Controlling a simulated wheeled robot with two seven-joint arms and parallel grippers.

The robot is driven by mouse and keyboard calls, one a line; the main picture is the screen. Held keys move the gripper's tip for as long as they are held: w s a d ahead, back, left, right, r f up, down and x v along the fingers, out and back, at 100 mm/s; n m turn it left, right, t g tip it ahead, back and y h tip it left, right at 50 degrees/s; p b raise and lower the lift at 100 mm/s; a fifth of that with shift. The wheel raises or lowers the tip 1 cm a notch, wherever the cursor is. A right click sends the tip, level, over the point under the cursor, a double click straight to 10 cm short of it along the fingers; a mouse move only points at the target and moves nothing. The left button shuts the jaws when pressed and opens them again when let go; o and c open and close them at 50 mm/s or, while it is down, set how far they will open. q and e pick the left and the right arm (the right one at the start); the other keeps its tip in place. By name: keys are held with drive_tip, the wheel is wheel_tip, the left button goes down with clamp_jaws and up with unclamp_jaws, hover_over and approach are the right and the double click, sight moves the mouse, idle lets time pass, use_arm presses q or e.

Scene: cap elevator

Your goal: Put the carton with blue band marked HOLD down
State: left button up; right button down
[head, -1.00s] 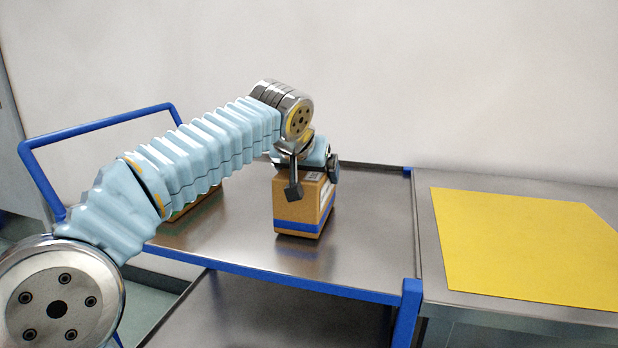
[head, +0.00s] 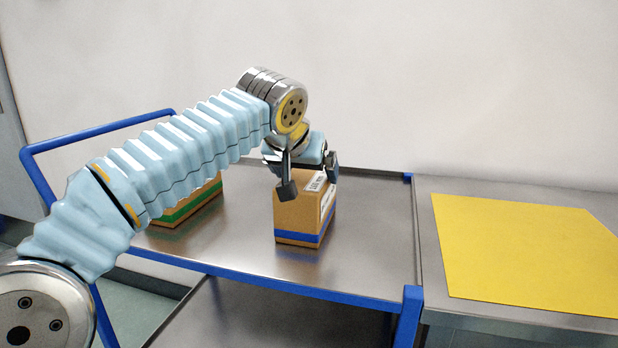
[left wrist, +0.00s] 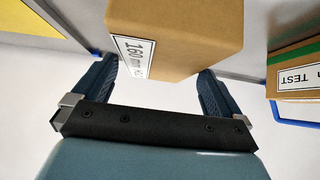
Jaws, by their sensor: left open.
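The carton with the blue band (head: 297,213) stands upright on the metal top of the blue-framed cart (head: 240,250). White labels show on its top and side, but I cannot read HOLD on it. My left gripper (head: 308,177) is open at the carton's upper end, its fingers on either side of the top and apart from each other. In the left wrist view the carton (left wrist: 190,40) lies beyond the open fingers, with a label reading about 160 mm, and nothing is gripped. My right gripper is not in view.
A carton with a green band (head: 188,208), labelled TEST in the left wrist view (left wrist: 297,78), stands on the cart's left, partly behind my arm. A yellow sheet (head: 525,250) lies on the metal table at right. The cart's front right is clear.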

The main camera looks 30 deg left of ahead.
use_arm(q)
drive_tip(key=v, duration=0.7)
drive_tip(key=shift+s+d+r+p, duration=0.1)
drive_tip(key=shift+s+r+p, duration=0.1)
drive_tip(key=shift+r+p, duration=0.1)
drive_tip(key=shift+f, duration=0.1)
